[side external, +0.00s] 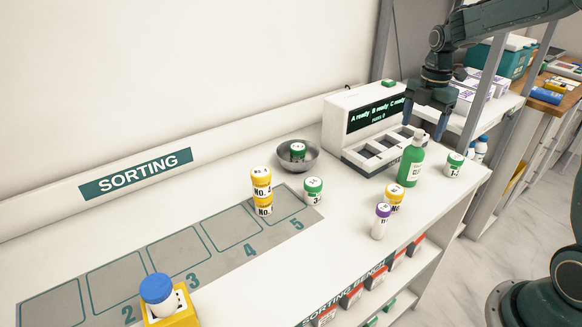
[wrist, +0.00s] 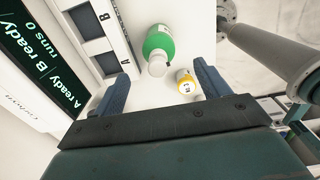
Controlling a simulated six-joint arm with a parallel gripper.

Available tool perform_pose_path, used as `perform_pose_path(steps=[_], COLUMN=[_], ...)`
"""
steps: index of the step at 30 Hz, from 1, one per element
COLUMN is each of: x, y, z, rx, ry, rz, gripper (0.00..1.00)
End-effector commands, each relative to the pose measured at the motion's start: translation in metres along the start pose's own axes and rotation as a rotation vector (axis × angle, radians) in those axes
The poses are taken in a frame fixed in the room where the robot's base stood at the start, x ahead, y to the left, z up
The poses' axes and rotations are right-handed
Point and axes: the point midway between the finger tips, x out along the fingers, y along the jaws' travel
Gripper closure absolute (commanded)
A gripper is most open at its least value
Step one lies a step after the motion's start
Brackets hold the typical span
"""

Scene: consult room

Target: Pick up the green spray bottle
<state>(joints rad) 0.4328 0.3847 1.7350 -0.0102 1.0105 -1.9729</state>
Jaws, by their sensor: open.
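The green spray bottle (side external: 411,163) stands upright on the white bench, in front of the machine with the display. It has a pale top and a white label. My gripper (side external: 429,115) is above the bottle, open and empty, pointing down. In the wrist view the green bottle (wrist: 158,45) shows from above, beyond the gap between my fingers (wrist: 163,85) and nearer the left finger. A yellow-capped jar (wrist: 186,82) shows between the fingers. I see no contact between my gripper and the bottle.
The display machine (side external: 367,130) stands behind the bottle. A green-capped jar (side external: 454,165) is to its right; a yellow-capped jar (side external: 395,197) and purple-capped vial (side external: 381,221) are in front. A metal bowl (side external: 311,156), stacked yellow jars (side external: 262,190) and yellow box (side external: 168,316) lie farther left.

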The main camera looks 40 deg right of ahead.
Motion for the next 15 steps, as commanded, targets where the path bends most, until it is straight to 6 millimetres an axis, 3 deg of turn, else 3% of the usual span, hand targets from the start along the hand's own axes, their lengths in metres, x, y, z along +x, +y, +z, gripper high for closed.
perform_pose_path(steps=[15], x=[0.018], y=[0.000], z=[0.001], rx=[0.000], ry=[0.000], rz=[-0.001], gripper=[0.25])
